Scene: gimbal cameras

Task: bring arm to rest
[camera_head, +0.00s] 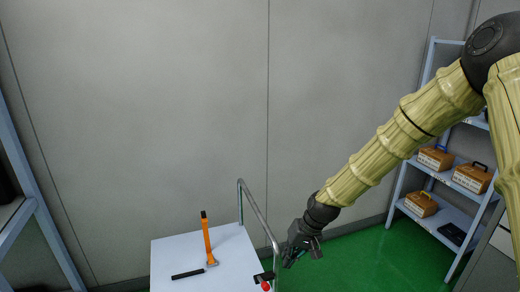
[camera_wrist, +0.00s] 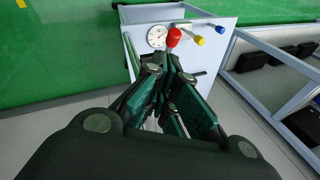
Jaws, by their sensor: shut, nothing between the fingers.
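My gripper (camera_head: 292,258) hangs at the end of my extended arm, to the right of a light-coloured cart (camera_head: 180,250) and close to its rail in the head view. In the wrist view, my gripper (camera_wrist: 172,75) has its fingers together with nothing between them. Beyond the fingertips, the wrist view shows a panel (camera_wrist: 215,55) with a round dial gauge (camera_wrist: 157,36), a red knob (camera_wrist: 173,38), a yellow-tipped one and a blue-tipped one. The fingers hide part of that panel.
An orange-handled tool (camera_head: 206,240) and a black bar (camera_head: 188,275) are on the cart. Its metal rail (camera_head: 257,215) rises near my gripper. A shelf rack (camera_head: 428,185) with several brown boxes stands at the right. Green floor (camera_head: 350,260) is open between cart and rack.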

